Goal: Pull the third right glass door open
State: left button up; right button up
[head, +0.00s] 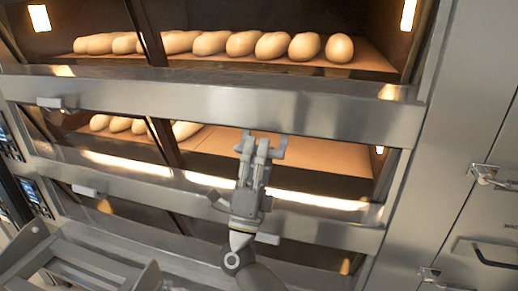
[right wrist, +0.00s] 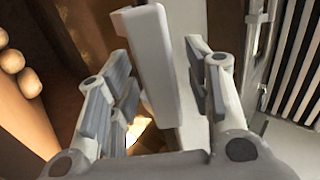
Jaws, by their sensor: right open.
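The oven front has stacked decks with dark-framed glass doors. My right gripper (head: 261,145) is in front of the middle deck in view, by the upper part of its right glass door (head: 310,158). In the right wrist view, a pale bar-shaped handle (right wrist: 150,62) stands between the two spread fingers of this gripper (right wrist: 162,85). The fingers are open, with a gap on the right side of the handle; I cannot tell whether the left finger touches it. In the head view the gripper mostly hides this handle. My left gripper is not in view.
Several loaves (head: 272,46) lie in the top deck and a few (head: 120,124) in the middle one. Other handles stick out at the left (head: 52,102) and lower down (head: 88,190). Steel cabinet doors with a latch (head: 490,178) stand at the right.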

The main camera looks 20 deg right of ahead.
grip_shut()
dwell(0.3)
jog(key=r+g+p, duration=0.1)
jog(key=p, duration=0.3)
jog(key=shift+s+a+r+y+p, duration=0.1)
jog(key=shift+s+y+p, duration=0.05)
jog(key=shift+y+p, duration=0.25)
jog(key=shift+g+y+p, duration=0.3)
jog(key=shift+g+p, duration=0.2)
jog(key=shift+p, duration=0.25)
